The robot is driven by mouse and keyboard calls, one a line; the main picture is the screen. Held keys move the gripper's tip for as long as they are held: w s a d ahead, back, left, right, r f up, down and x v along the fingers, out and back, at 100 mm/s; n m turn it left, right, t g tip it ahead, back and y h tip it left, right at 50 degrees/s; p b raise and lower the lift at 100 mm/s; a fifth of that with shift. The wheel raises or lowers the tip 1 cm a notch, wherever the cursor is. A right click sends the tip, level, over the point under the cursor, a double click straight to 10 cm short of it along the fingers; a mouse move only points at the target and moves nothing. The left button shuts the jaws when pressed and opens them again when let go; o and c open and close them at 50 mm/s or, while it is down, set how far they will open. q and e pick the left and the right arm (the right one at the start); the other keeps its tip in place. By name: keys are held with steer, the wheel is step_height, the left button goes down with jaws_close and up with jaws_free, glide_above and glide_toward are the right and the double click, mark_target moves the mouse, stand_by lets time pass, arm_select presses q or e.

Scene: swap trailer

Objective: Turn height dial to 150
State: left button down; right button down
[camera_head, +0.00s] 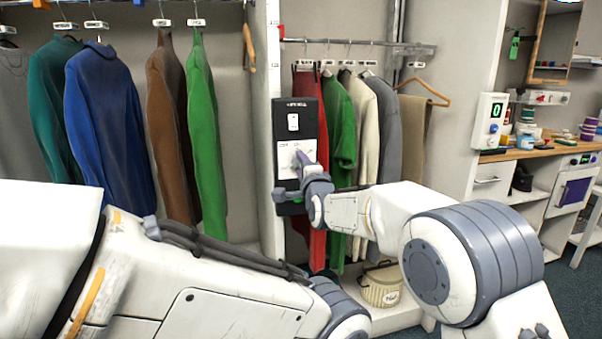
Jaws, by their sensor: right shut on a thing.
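A tall black control panel (283,112) is fixed to the divider post between two hanging bays. It carries a small white plate near its top and a larger white plate (285,160) in its middle. My right gripper (301,160) is at this middle plate, shut on a dial there. The fingers and wrist cover the dial, so its pointer and setting cannot be read. My left gripper is out of view; only my left arm crosses the foreground.
Garments hang left and right of the panel, the red one (307,86) close beside it. A metal rail (360,43) is above. A wicker basket (381,292) stands below. A white box (488,122) showing a green 0 is on the right wall, by a wooden-topped bench.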

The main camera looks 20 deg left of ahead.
steer(key=shift+a+f+m+b, duration=0.1)
steer(key=shift+m+b, duration=0.3)
steer(key=shift+m, duration=0.3)
steer(key=shift+c, duration=1.9)
jaws_free()
steer(key=v, duration=1)
steer(key=shift+s+b, duration=0.25)
steer(key=shift+b, duration=0.2)
